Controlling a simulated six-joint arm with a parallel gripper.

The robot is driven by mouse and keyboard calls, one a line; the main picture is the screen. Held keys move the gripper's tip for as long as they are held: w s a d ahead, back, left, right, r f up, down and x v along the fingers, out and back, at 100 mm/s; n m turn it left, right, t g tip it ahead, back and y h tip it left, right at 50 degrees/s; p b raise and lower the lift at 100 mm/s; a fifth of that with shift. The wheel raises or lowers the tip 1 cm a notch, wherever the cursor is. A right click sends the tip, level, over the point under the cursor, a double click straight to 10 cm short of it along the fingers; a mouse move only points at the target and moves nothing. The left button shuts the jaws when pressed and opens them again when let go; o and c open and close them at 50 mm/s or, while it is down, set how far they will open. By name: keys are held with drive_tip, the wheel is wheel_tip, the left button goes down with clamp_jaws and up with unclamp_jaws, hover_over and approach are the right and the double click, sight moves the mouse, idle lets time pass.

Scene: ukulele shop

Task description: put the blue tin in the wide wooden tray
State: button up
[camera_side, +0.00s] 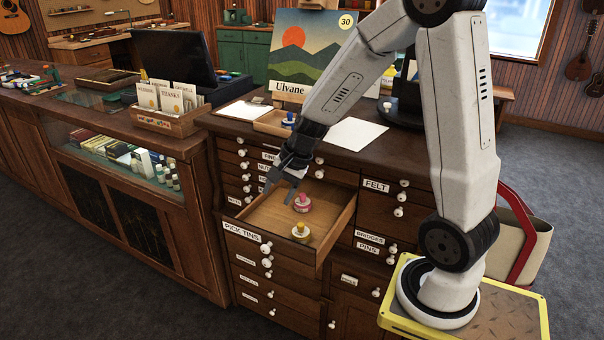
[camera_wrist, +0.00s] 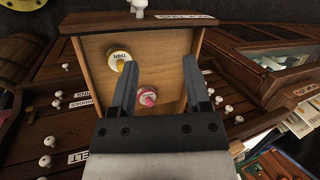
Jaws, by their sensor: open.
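A small dark blue tin (camera_side: 289,119) with a knob on top appears to sit in a shallow wooden tray (camera_side: 262,126) on the cabinet top. My gripper (camera_side: 280,190) points down over the open drawer, with its fingers apart and nothing between them. The drawer (camera_side: 262,215) holds a pink tin (camera_side: 302,203) and a yellow tin (camera_side: 300,231). In the wrist view, the pink tin (camera_wrist: 147,96) shows between the fingers of my gripper (camera_wrist: 161,68), below them. The yellow tin (camera_wrist: 119,59) lies nearer the drawer front.
Another small tin-like object (camera_side: 387,106) stands near the dark stand; its colour is unclear. White paper (camera_side: 352,133) lies on the cabinet top. A picture board (camera_side: 308,55) stands behind the tray. A box of cards (camera_side: 170,118) is at left. The drawer floor around the tins is bare.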

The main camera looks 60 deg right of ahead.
drive_tip(key=s+a+f+n+g+h, duration=0.1)
drive_tip(key=s+a+f+n+h, duration=0.1)
drive_tip(key=s+a+n, duration=0.6)
drive_tip(key=a+n, duration=0.1)
drive_tip(key=n, duration=0.6)
drive_tip(key=shift+s+a+f, duration=0.15)
drive_tip(key=shift+s+a, duration=0.05)
drive_tip(key=shift+a, duration=0.1)
